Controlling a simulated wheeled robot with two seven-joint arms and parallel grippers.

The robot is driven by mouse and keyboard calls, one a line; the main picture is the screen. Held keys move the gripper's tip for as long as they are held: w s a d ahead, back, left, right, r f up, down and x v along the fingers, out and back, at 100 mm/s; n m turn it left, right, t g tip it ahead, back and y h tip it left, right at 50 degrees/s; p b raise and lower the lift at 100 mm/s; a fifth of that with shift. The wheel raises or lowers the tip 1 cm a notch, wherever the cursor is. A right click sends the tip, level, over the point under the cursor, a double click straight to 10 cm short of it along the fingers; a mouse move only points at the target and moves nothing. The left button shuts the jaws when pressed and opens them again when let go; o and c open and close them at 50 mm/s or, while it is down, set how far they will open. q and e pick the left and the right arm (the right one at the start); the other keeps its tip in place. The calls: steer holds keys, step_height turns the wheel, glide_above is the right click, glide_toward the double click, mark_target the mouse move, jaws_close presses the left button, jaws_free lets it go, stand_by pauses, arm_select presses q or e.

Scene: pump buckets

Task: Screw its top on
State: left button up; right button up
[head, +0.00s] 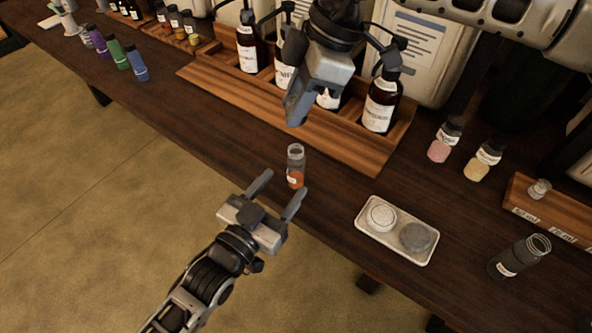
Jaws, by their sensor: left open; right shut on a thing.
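A small clear glass bottle (296,157) with orange contents stands upright on the dark wooden table, its mouth uncovered. My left gripper (285,183) is open, its fingers pointing at the bottle from the front edge. The bottle's base is close to the right fingertip; I cannot tell whether they touch. My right gripper (297,115) points down above and behind the bottle, clear of its mouth. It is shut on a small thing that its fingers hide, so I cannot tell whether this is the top.
Dark pump bottles (380,106) stand in a wooden rack (340,143) behind. A pale tray (368,238) with two round pieces lies to the right. An open glass jar (512,260) stands farther right. Pink (439,150) and yellow (477,171) capped bottles stand at the back right.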

arm_select(q)
steer(key=x, duration=0.8)
steer(key=shift+s, duration=0.1)
jaws_close()
arm_select(e)
glide_above(296, 149)
steer(key=shift+f, duration=2.45)
